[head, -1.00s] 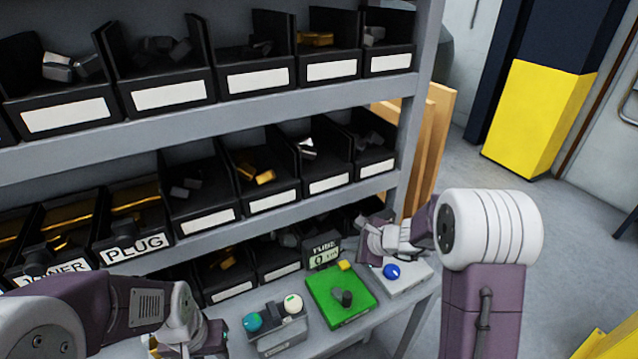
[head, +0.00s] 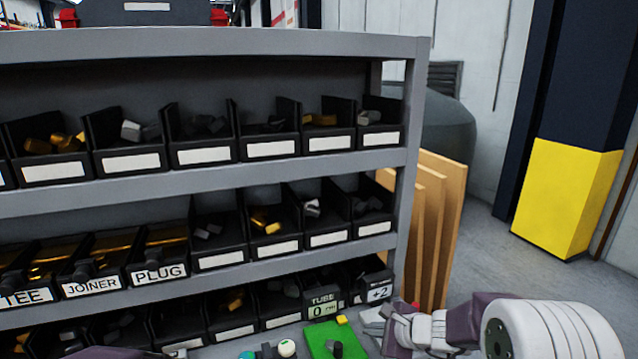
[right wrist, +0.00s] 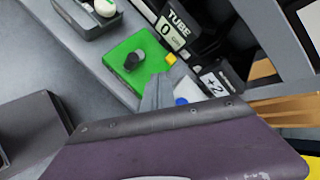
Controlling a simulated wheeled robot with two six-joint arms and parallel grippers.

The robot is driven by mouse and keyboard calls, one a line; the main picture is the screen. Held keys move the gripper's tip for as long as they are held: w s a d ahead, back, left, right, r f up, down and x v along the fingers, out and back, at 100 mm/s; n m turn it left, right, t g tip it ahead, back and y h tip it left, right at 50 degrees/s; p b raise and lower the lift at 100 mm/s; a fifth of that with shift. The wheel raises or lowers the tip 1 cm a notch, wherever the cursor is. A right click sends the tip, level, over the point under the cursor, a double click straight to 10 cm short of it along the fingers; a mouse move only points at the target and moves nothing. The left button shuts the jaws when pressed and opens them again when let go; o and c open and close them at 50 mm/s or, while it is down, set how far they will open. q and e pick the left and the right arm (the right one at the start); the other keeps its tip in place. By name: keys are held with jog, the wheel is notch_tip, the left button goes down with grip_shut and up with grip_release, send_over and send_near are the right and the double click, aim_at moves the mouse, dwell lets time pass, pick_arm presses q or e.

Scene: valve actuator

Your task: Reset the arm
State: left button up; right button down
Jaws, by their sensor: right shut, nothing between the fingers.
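My right arm comes in at the lower right of the head view. Its gripper (head: 385,322) is shut and empty, low in front of the shelf, just right of a green block (head: 322,342). In the right wrist view the shut gripper (right wrist: 157,92) points towards the area between the green block (right wrist: 135,66) and a "+2" sign (right wrist: 215,84). A blue knob (right wrist: 181,101) shows partly beside the fingers. I cannot tell whether the gripper touches anything. Only a sliver of my left arm shows at the bottom edge of the head view; its gripper is out of view.
A grey shelf (head: 300,172) with rows of black bins fills the left and middle. A "TUBE 0" display (head: 323,306) stands behind the green block. Wooden boards (head: 440,230) lean at the shelf's right end. Open floor (head: 480,262) lies further right.

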jog(key=s+a+f+n+g, duration=0.2)
jog(key=s+a+n+g, duration=0.2)
jog(key=s+n, duration=0.55)
jog(key=s+d+f+n+g+h, duration=0.1)
jog(key=s+d+f+n+h, duration=0.1)
jog(key=s+d+n, duration=0.2)
jog(key=s+d+f+n+g+h, duration=0.1)
jog(key=s+d+f+n+h, duration=0.1)
jog(key=s, duration=0.7)
jog(key=d+n+h, duration=0.1)
jog(key=d+n, duration=0.1)
jog(key=n, duration=0.1)
jog(key=shift+d+n+g, duration=0.25)
jog(key=shift+n+g, duration=0.1)
jog(key=shift+g, duration=0.05)
